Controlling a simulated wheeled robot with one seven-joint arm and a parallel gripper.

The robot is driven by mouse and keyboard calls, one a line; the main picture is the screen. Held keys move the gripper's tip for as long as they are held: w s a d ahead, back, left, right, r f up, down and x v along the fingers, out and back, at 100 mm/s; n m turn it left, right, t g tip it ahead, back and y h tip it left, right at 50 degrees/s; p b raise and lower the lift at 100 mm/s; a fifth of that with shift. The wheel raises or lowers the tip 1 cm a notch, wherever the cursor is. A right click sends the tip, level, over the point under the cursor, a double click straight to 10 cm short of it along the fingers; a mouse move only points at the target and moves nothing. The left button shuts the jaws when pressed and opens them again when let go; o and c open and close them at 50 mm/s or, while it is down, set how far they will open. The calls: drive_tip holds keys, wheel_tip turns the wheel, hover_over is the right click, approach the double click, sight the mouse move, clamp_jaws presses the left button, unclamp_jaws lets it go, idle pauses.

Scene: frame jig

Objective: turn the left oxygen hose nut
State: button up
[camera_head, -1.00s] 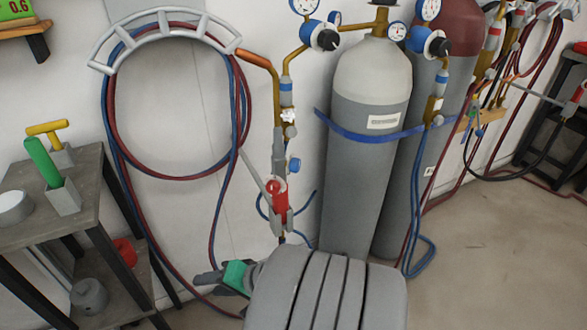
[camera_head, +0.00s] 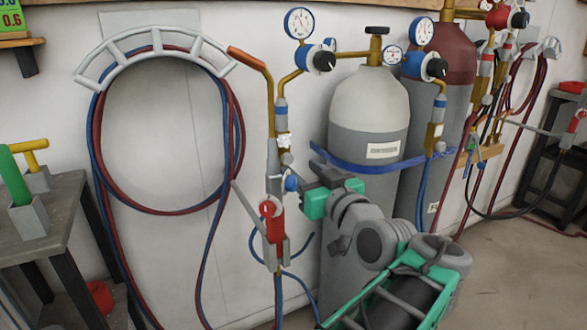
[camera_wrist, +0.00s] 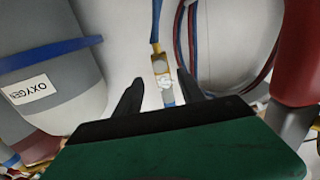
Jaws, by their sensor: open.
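The left oxygen hose nut looks like a small silver, lobed fitting (camera_head: 284,142) on the upright pipe beside the hose rack. Below a blue-ringed brass part, it sits above a grey valve body. In the wrist view the silver nut (camera_wrist: 165,81) shows in the gap between the fingers, beyond them. My gripper (camera_head: 304,180) is to the right of the pipe and a little lower than the nut, near a blue knob (camera_head: 291,184). Its two dark fingers (camera_wrist: 160,77) are spread and empty. I cannot tell the exact distance to the nut.
A grey oxygen cylinder (camera_head: 362,108) with a blue strap stands right of the pipe, a maroon-topped one (camera_head: 447,62) behind it. A red-handled torch (camera_head: 271,222) hangs below the nut. Coiled hoses (camera_head: 97,150) hang left. A shelf table (camera_head: 62,205) stands far left.

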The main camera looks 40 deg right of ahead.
sight(289, 159)
drive_tip(key=x, duration=0.5)
drive_tip(key=shift+w+b, duration=0.25)
drive_tip(key=shift+b, duration=0.1)
clamp_jaws()
